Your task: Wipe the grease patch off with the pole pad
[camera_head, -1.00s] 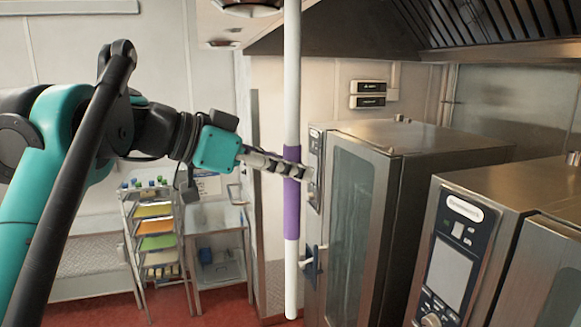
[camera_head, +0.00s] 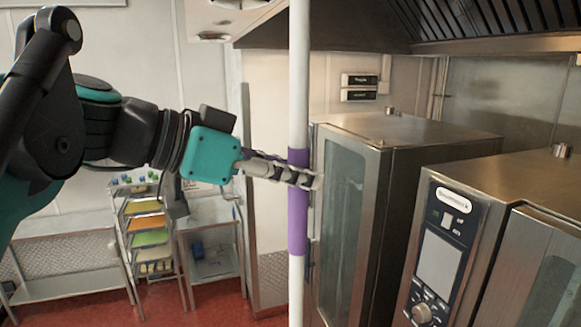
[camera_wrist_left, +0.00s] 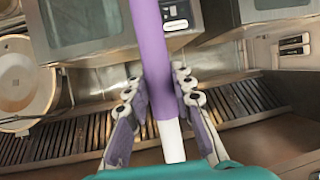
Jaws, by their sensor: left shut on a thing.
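A long white pole (camera_head: 298,85) with a purple sleeve (camera_head: 298,232) stands upright in the middle of the head view. Both its ends run out of the picture. My left gripper (camera_head: 305,180) is shut on the pole at the purple sleeve. In the left wrist view the purple sleeve (camera_wrist_left: 152,60) passes between the two fingers (camera_wrist_left: 158,95), with a white part of the pole (camera_wrist_left: 172,140) below it. The pad and the grease patch do not show in either view. My right gripper is out of view.
A steel oven (camera_head: 345,205) stands close to the right of the pole, and a second oven (camera_head: 440,250) is nearer at the right. A hood (camera_head: 480,25) hangs above. A rack with coloured trays (camera_head: 148,237) stands at the lower left. Red floor (camera_head: 215,310) shows below.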

